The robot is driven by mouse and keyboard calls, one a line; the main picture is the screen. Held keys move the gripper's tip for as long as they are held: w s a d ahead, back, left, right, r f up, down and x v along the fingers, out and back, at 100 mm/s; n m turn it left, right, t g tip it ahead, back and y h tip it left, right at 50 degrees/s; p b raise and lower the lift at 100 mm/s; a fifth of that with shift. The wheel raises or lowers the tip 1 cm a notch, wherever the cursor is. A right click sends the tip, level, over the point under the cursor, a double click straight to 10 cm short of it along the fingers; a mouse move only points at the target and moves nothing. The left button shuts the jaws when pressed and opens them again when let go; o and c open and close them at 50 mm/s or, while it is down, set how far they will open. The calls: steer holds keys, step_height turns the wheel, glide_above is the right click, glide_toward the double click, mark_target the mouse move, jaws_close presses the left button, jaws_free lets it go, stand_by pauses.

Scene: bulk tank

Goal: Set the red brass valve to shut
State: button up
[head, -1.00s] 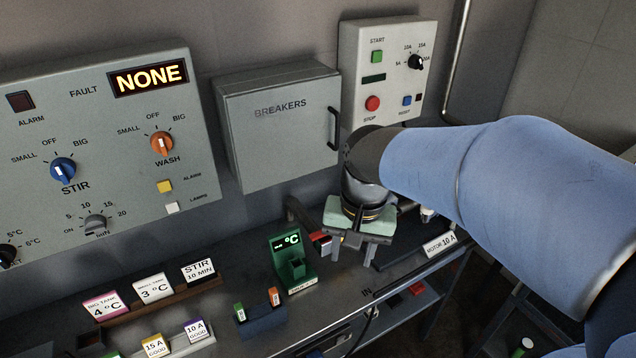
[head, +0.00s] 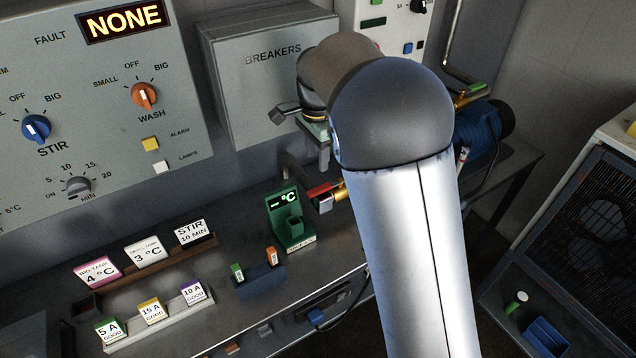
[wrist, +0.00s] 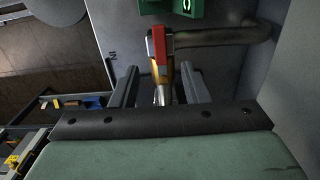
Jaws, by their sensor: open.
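The red brass valve is on a grey pipe above the steel bench. Its red handle (head: 319,190) and brass body (head: 341,190) show left of my arm in the head view. In the wrist view its red handle (wrist: 160,46) is upper centre, with the brass body (wrist: 158,78) below it between my fingers' lines. My gripper (wrist: 160,88) is open, its two fingers to either side of the brass part in that picture; I cannot tell any contact. In the head view my arm hides most of the gripper and the valve's right side.
The grey pipe (wrist: 225,36) bends beside the valve. A green temperature reader (head: 289,222) stands close left of it. The breaker box (head: 265,85) is on the wall behind. A blue motor (head: 480,135) sits right of my arm. Card racks (head: 150,275) fill the bench's left.

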mark_target(317, 189)
step_height(317, 189, down, 10)
steer(key=shift+r, duration=0.1)
steer(key=shift+c, duration=0.3)
jaws_close()
